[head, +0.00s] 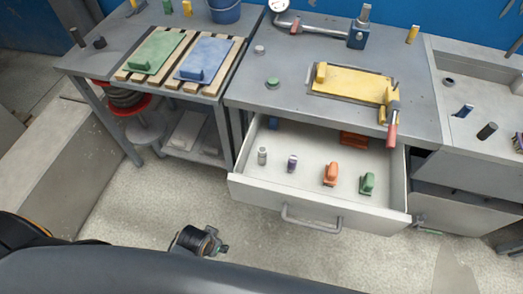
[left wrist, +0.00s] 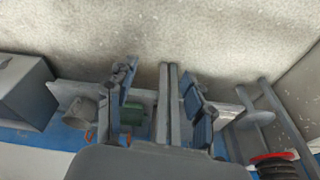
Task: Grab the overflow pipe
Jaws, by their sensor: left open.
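Nothing is plainly marked as the overflow pipe, and I cannot tell which piece it is. Small upright cylinders stand in the open drawer (head: 320,205): a grey one (head: 262,156) and a purple-banded one (head: 292,164). A bent metal pipe (head: 322,30) runs along the back of the middle bench to a blue block (head: 359,34). My left gripper (head: 216,247) is low in front of the drawer, over the floor, apart from all of these. In the left wrist view its fingers (left wrist: 160,95) are spread with nothing between them. My right gripper is not in view.
An orange piece (head: 331,174) and a green piece (head: 367,184) also stand in the drawer. A yellow panel (head: 352,84) and a red-handled clamp (head: 392,125) are on the middle bench (head: 290,95). The left table holds green (head: 155,52) and blue (head: 205,60) panels. The floor before the drawer is clear.

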